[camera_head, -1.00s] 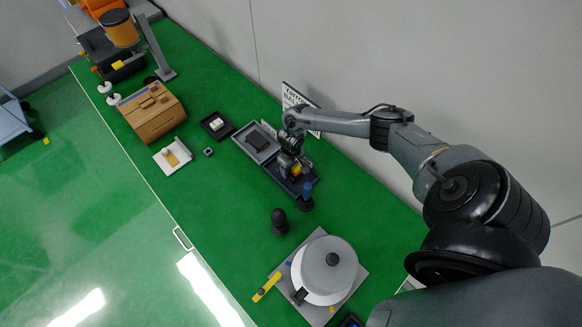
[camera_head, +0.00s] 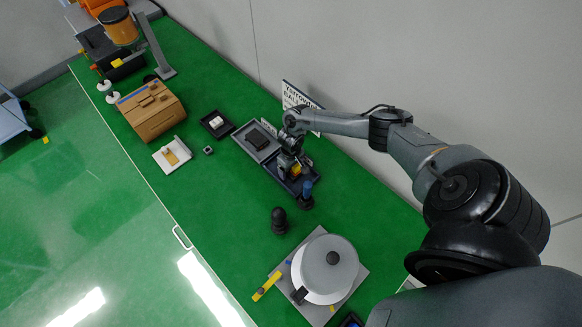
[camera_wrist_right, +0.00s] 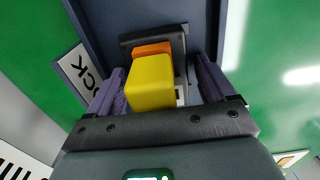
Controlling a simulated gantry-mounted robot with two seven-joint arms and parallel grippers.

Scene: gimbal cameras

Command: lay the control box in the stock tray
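The control box appears to be the dark box with a yellow block (camera_wrist_right: 150,82) and an orange part (camera_wrist_right: 152,48) on it. It is in the dark blue tray (camera_wrist_right: 207,25), which seems to be the stock tray; a partly cut-off sign (camera_wrist_right: 78,72) ending in "CK" stands beside it. In the head view, the tray (camera_head: 276,171) is partly under my right gripper (camera_head: 292,168). My right gripper's purple-padded fingers (camera_wrist_right: 160,88) are on either side of the box, with a visible gap on the right, so they look open. My left gripper is not seen.
A grey tray (camera_head: 243,140) holding a dark box (camera_head: 258,140) adjoins the blue tray. A blue-topped bottle (camera_head: 306,196) and a dark knobbed object (camera_head: 279,219) stand close by. A large white lidded pot (camera_head: 328,268), a small black tray (camera_head: 205,121) and a brown case (camera_head: 151,110) are farther off.

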